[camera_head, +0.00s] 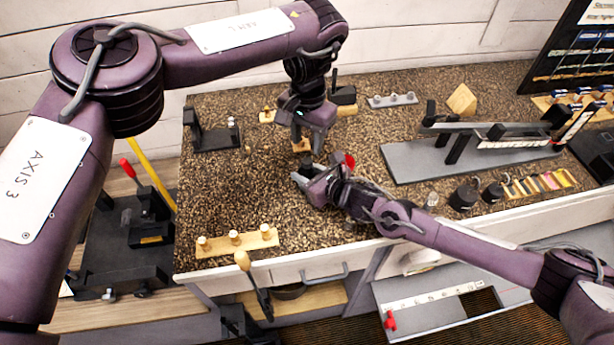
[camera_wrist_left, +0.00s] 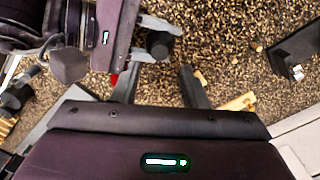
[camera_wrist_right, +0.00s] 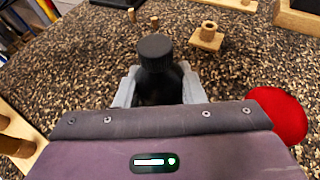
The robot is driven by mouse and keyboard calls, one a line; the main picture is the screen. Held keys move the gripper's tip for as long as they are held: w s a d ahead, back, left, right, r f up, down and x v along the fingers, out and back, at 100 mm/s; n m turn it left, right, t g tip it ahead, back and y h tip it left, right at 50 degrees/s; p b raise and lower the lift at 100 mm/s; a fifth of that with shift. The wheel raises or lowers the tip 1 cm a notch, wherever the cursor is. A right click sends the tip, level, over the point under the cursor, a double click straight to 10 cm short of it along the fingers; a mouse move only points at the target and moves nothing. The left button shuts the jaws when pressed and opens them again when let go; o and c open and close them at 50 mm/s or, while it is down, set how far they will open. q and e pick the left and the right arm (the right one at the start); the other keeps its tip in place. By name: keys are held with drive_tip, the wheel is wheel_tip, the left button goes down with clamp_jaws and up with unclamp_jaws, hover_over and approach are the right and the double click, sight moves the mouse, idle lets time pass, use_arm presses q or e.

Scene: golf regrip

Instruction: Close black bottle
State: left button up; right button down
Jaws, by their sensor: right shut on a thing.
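The black bottle (camera_wrist_right: 158,88) stands between the pale fingers of my right gripper (camera_wrist_right: 158,90), which is shut on it. A black cap (camera_wrist_right: 155,46) sits on top of the bottle; I cannot tell how tight it is. In the left wrist view the round black cap (camera_wrist_left: 160,44) shows just beyond the fingers of my left gripper (camera_wrist_left: 158,85), which are apart with nothing between them. In the head view my left gripper (camera_head: 309,140) points down behind my right gripper (camera_head: 306,180), and the bottle is mostly hidden there.
A small wooden block with a hole (camera_wrist_right: 207,37) stands beyond the bottle. A wooden peg rack (camera_head: 237,242) lies at the counter's front left. A grey stand (camera_head: 470,160) is to the right.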

sight(307, 161)
use_arm(q)
wheel_tip(307, 161, down, 6)
drive_tip(key=shift+f, duration=0.1)
idle(0.4)
